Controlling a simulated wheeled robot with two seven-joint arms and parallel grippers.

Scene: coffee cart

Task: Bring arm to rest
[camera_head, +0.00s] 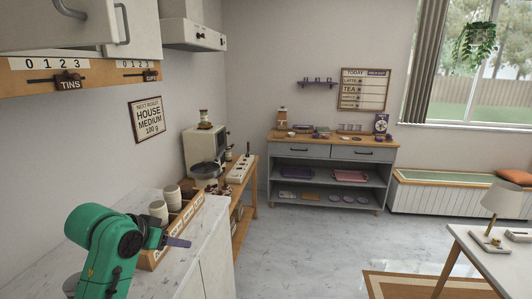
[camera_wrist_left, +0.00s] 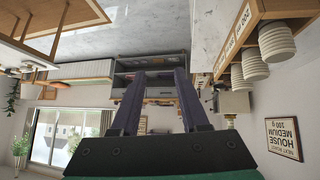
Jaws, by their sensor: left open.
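My left arm, green with dark joints, comes in at the lower left of the head view. My left gripper (camera_head: 176,241) is above the front edge of the marble counter, beside the wooden cup rack (camera_head: 155,257). In the left wrist view its two dark fingers (camera_wrist_left: 161,95) stand apart with nothing between them. That view is upside down, with the room behind the fingers. My right gripper does not show in either view.
The marble counter (camera_head: 208,243) carries the rack with several stacked cups (camera_head: 158,210). A coffee machine (camera_head: 205,148) stands on a wooden bench behind. A grey cabinet (camera_head: 331,155) stands at the back. A white table (camera_head: 490,262) is at right. Open floor (camera_head: 300,235) lies between.

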